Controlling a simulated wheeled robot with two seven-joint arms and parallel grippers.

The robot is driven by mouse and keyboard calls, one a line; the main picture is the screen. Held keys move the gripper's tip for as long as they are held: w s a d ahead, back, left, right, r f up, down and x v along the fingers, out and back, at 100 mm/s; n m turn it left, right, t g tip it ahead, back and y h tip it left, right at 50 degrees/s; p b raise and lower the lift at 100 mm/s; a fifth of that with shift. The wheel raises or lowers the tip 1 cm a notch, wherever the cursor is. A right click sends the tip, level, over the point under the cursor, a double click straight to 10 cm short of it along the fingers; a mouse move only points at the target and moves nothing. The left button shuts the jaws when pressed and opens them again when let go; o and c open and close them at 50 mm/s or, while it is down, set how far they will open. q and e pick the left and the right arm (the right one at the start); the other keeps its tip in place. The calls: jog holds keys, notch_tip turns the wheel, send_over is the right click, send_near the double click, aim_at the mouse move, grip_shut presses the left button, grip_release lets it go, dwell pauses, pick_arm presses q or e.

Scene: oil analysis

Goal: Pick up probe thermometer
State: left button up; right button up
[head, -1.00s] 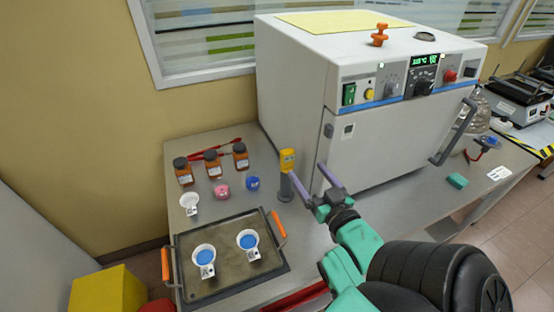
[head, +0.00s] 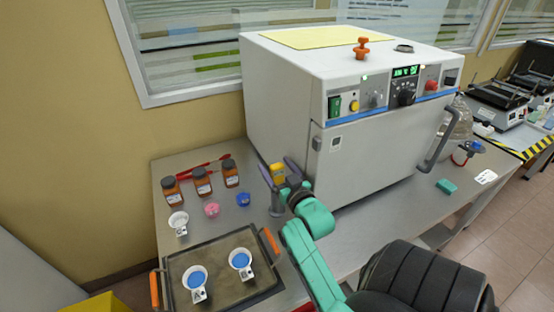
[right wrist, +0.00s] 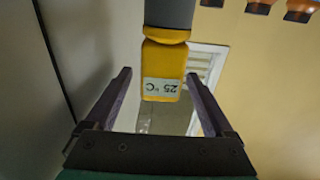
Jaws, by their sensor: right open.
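The probe thermometer has a yellow head (head: 278,172) and a grey lower part, and it stands upright on the table left of the oven door. In the right wrist view its yellow head (right wrist: 162,72) shows a "25 °C" display, with the grey part (right wrist: 169,14) at the top edge. My right gripper (head: 275,174) is open at the thermometer. In the right wrist view its two purple fingers (right wrist: 158,85) lie on either side of the yellow head, with gaps on both sides. In the head view the fingers partly hide the thermometer. My left gripper is not in view.
A large white oven (head: 350,110) stands close behind and right of the thermometer. A tray (head: 220,263) with two white cups of blue contents lies in front left.

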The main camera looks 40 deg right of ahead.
jog(key=x, duration=0.2)
jog(key=shift+w+d, duration=0.1)
jog(key=shift+w, duration=0.3)
jog(key=shift+s, duration=0.1)
grip_shut()
notch_tip(320, 180, up, 20)
